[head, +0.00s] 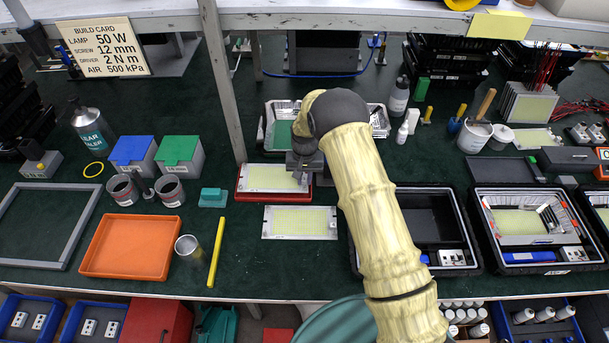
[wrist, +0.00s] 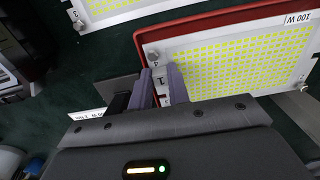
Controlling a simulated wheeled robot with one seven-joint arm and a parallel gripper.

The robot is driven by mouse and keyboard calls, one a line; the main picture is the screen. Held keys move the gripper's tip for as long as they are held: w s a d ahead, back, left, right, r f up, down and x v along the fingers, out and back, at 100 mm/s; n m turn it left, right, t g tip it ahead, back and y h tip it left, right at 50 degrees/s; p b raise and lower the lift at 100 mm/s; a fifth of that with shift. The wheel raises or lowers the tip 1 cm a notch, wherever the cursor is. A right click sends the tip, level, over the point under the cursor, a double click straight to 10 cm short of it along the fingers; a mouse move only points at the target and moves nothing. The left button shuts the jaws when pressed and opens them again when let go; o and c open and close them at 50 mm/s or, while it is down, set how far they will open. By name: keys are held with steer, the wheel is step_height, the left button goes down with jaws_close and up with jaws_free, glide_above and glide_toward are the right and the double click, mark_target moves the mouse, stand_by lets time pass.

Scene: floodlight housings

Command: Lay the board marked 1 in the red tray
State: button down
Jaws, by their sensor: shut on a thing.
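A pale board with a yellow LED grid (head: 268,178) lies within the outline of the red tray (head: 238,194). My gripper (wrist: 161,82) is shut on that end of the board. The red tray (wrist: 215,18) shows around the board's edges. I cannot tell whether the board touches the tray floor. In the head view my gripper (head: 304,170) is at the board's right end, partly hidden by my arm.
A similar board (head: 298,222) lies on the green bench just in front of the tray. A green tray (head: 277,135) stands behind it, and a black crate (head: 432,215) to the right. An orange tray (head: 130,246) and a yellow stick (head: 216,252) lie to the left.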

steer(key=shift+f+b, duration=0.75)
steer(key=shift+f, duration=0.7)
steer(key=shift+f, duration=0.25)
steer(key=c, duration=1.3)
jaws_free()
steer(key=shift+o, duration=0.2)
step_height(320, 180, up, 18)
steer(key=b, duration=0.2)
steer(key=shift+f, duration=0.25)
steer(key=shift+d, duration=0.1)
